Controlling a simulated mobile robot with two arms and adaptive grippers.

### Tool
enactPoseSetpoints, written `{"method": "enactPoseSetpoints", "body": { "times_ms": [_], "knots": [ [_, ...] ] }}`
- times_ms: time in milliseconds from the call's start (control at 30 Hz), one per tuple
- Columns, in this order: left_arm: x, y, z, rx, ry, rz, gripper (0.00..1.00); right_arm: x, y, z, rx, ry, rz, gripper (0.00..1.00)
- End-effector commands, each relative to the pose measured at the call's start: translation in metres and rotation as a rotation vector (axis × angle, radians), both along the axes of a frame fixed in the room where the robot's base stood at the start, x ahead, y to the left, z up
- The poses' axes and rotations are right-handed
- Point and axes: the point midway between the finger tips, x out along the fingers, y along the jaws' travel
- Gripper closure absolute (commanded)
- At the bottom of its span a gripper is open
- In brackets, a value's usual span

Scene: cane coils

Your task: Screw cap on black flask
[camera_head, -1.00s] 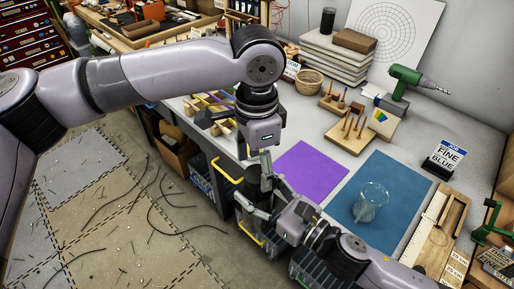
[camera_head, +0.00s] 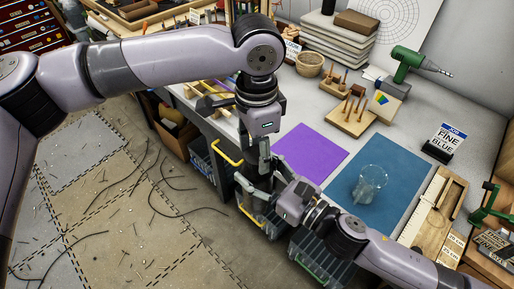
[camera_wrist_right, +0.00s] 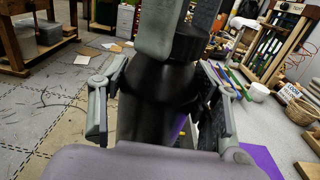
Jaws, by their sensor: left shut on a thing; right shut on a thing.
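The black flask (camera_wrist_right: 150,122) stands between the two fingers of my right gripper (camera_wrist_right: 158,105) in the right wrist view. My right gripper is shut on the flask's body; it also shows in the head view (camera_head: 262,189). A black cap (camera_wrist_right: 190,44) sits at the flask's top, at the neck. My left gripper (camera_head: 264,158) comes down from above and is shut on the cap; its grey finger (camera_wrist_right: 154,35) hides part of the cap. I cannot tell how far the threads are engaged. In the head view the grippers largely hide flask and cap.
Both grippers are in front of the workbench edge, above drawers with yellow handles (camera_head: 252,216). On the bench lie a purple mat (camera_head: 312,150) and a blue mat (camera_head: 400,170) with a clear glass beaker (camera_head: 370,183). A wooden peg block (camera_head: 350,117) stands behind.

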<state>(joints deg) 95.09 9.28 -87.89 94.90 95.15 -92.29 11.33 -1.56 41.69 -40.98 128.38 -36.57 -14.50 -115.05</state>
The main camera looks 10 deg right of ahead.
Motion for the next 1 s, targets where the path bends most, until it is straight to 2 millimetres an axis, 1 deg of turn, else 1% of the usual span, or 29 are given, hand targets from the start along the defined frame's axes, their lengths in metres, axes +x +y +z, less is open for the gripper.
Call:
{"method": "enactPoseSetpoints", "body": {
  "times_ms": [33, 267, 467, 500, 833, 1000],
  "knots": [
    [0.0006, 0.0003, 0.0002, 0.001, -0.002, 0.001, 0.73, -0.0002, 0.0004, 0.0014, 0.001, -0.003, 0.001, 1.00],
    [0.0007, 0.0003, 0.0003, 0.001, -0.002, 0.001, 0.87, -0.0002, 0.0004, 0.0014, 0.001, -0.003, 0.002, 1.00],
    [0.0008, 0.0004, 0.0002, 0.001, -0.002, -0.010, 0.87, -0.0004, 0.0005, 0.0015, 0.001, -0.003, 0.002, 1.00],
    [0.0008, 0.0004, 0.0002, 0.001, -0.002, -0.010, 0.52, -0.0004, 0.0005, 0.0014, 0.001, -0.003, 0.002, 1.00],
    [0.0006, 0.0003, 0.0002, 0.000, -0.001, -0.010, 0.31, -0.0002, 0.0004, 0.0014, 0.001, -0.003, 0.001, 1.00],
    [0.0004, 0.0002, 0.0002, 0.000, -0.001, -0.011, 0.31, -0.0002, 0.0004, 0.0013, 0.001, -0.003, 0.001, 1.00]
  ]
}}
